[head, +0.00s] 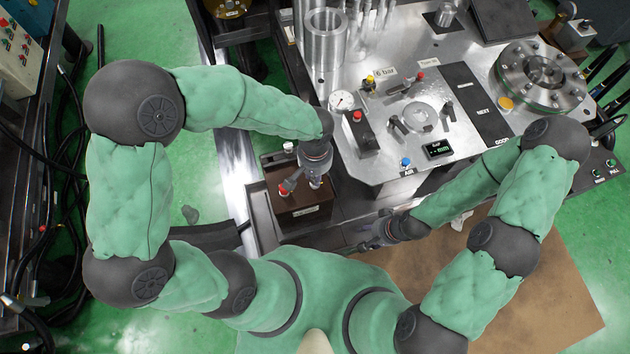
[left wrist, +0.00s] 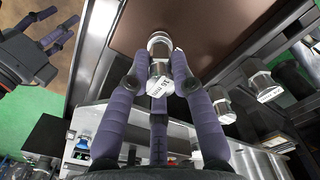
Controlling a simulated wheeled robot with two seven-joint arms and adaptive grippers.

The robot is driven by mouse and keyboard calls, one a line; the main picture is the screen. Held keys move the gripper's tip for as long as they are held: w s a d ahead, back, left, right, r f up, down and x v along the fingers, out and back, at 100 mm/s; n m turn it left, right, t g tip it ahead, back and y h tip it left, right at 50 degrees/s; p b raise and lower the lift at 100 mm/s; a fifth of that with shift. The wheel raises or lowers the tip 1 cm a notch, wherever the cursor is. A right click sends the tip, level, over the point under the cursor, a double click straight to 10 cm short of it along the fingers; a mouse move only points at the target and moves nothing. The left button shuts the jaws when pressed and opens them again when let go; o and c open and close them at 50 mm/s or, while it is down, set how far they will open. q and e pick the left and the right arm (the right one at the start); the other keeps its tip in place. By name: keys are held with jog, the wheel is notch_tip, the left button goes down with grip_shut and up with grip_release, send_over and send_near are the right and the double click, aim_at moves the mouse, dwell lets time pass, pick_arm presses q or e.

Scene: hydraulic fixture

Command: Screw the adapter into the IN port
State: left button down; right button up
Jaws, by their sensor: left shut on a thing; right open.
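A silver cylindrical fitting, which looks like the adapter (left wrist: 160,48), is held between the fingers of my left gripper (left wrist: 160,78) in the left wrist view. Its near end carries a printed label that I cannot read fully. Its far end is against or close to a brown surface (left wrist: 205,28); I cannot tell if it is threaded in. In the head view my left gripper (head: 315,180) is over a dark brown block (head: 305,212) with a red part (head: 284,190) on top. No IN marking is readable. My right gripper (head: 372,240) is open and empty, low in the middle.
Two more silver cylinders (left wrist: 222,105) (left wrist: 262,87) stand at the right in the left wrist view. A metal fixture plate (head: 385,165) with a gauge (head: 341,100), valves and a round flange (head: 540,75) lies beyond. A brown board (head: 540,270) lies right of my right gripper.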

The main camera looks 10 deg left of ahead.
pick_arm(q)
jog(key=shift+f, duration=0.45)
dwell(0.6)
jog(key=shift+s+r+m+p, duration=0.15)
jog(key=shift+m+p, duration=0.4)
jog(key=shift+m, duration=0.65)
jog(key=m+p, duration=0.1)
jog(key=m, duration=0.2)
jog(key=m+p, duration=0.2)
jog(key=m, duration=0.2)
jog(key=shift+f+m, duration=0.2)
jog(key=shift+m, duration=0.1)
